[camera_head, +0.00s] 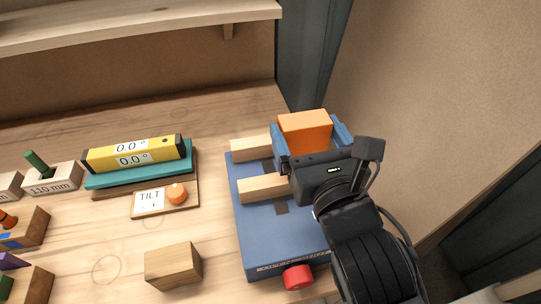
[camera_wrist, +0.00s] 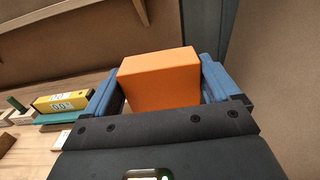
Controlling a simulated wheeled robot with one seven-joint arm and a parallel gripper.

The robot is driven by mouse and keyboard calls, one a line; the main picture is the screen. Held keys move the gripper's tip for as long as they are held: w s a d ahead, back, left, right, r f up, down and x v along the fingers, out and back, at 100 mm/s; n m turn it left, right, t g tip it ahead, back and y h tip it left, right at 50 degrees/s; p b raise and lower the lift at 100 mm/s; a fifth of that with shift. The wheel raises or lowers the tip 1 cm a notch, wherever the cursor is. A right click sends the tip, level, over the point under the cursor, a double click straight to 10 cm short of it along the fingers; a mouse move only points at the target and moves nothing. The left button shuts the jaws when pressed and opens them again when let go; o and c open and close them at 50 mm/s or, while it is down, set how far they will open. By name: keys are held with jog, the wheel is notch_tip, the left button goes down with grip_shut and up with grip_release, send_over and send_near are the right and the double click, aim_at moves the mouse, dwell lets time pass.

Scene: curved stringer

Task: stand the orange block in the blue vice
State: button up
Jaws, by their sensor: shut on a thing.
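The orange block (camera_head: 305,133) is between the blue fingers of my gripper (camera_head: 309,140), which is shut on it. In the wrist view the orange block (camera_wrist: 160,80) shows a broad flat top and front face between the two fingers (camera_wrist: 158,88). The blue vice (camera_head: 285,240) lies below and to the left of my gripper, with two pale wooden jaws (camera_head: 264,187) and a red knob (camera_head: 298,277) at its front. The block is over the vice's far right part. My gripper hides its lower side, so I cannot tell whether it touches the vice.
A yellow level (camera_head: 133,153) rests on a teal stand left of the vice, with a TILT card (camera_head: 150,201) before it. A wooden block (camera_head: 173,266) lies at the front. More small blocks are at the far left. A shelf (camera_head: 130,22) and walls bound the back and right.

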jog(key=a+f, duration=0.1)
jog(key=w+a+f, duration=0.1)
jog(key=a, duration=0.1)
jog(key=w+a+f+b, duration=0.1)
jog(key=a, duration=0.1)
jog(key=shift+a+f, duration=0.25)
jog(key=shift+f, duration=0.05)
jog(key=shift+f+b, duration=0.65)
jog(key=shift+f, duration=1.3)
jog(key=shift+f, duration=0.15)
jog(key=o, duration=0.9)
jog(key=shift+r, duration=0.2)
jog(key=shift+s+d+f, duration=0.1)
jog(key=shift+s, duration=0.3)
jog(key=b+v, duration=0.2)
jog(key=v, duration=0.9)
jog(key=shift+s, duration=0.15)
